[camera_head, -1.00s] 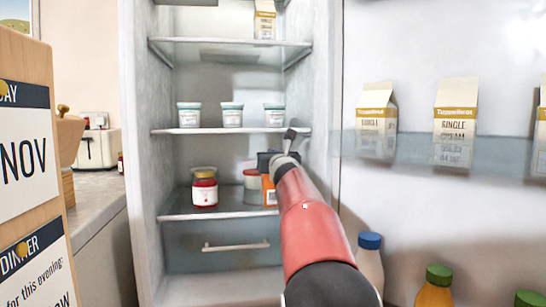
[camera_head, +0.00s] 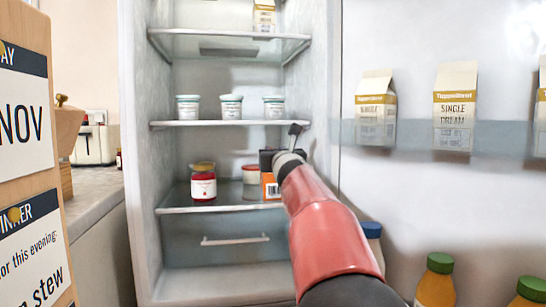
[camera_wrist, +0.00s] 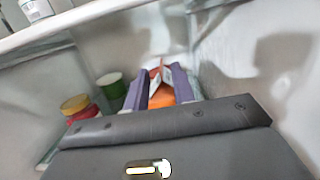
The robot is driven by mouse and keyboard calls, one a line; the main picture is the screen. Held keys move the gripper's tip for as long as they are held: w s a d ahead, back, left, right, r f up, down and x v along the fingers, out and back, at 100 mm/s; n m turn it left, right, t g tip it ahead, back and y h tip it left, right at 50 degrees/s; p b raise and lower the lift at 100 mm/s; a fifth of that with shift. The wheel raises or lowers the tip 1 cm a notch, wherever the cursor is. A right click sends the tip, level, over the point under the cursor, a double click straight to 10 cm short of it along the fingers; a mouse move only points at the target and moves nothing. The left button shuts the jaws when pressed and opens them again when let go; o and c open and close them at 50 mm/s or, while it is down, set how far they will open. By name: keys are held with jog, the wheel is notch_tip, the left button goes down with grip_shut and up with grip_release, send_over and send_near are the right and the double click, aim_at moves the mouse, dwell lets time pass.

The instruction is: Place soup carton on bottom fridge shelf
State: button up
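The orange soup carton (camera_head: 271,187) is at the right of the lower fridge shelf (camera_head: 225,207), its base near shelf level; I cannot tell if it touches the shelf. A white label with dark bars shows on its face. In the wrist view the orange carton (camera_wrist: 163,97) lies between the two purple-grey fingers of my gripper (camera_wrist: 160,88), filling the gap, so the gripper looks shut on it. In the head view my gripper (camera_head: 270,160) is partly hidden behind my red arm, which comes in from the lower right.
White tubs (camera_head: 231,107) stand on the shelf above. A drawer (camera_head: 235,239) is below. The open door with cartons (camera_head: 455,108) and bottles is right; the fridge's right wall is close.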

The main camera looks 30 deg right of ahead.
jog(key=b+v, duration=0.1)
jog(key=v, duration=0.5)
jog(key=shift+s+b, duration=0.3)
jog(key=shift+s, duration=0.1)
jog(key=shift+a+f, duration=0.1)
jog(key=s+a+f+n+g+y, duration=0.3)
jog(key=s+a+f+n+y, duration=0.35)
jog(key=a+n, duration=0.55)
jog(key=s+a+f+n+g+y, duration=0.35)
jog(key=s+a+f+n, duration=0.35)
jog(key=a+f+n, duration=0.45)
jog(key=s+d+f+n+g+h, duration=0.2)
jog(key=s+f+n+g+h, duration=0.2)
jog(key=s+f+n, duration=1.1)
jog(key=s+f+g, duration=0.2)
jog(key=s+f, duration=0.2)
jog(key=shift+d+n+g+h, duration=0.3)
jog(key=shift+d+n+g, duration=0.05)
jog(key=shift+d, duration=0.05)
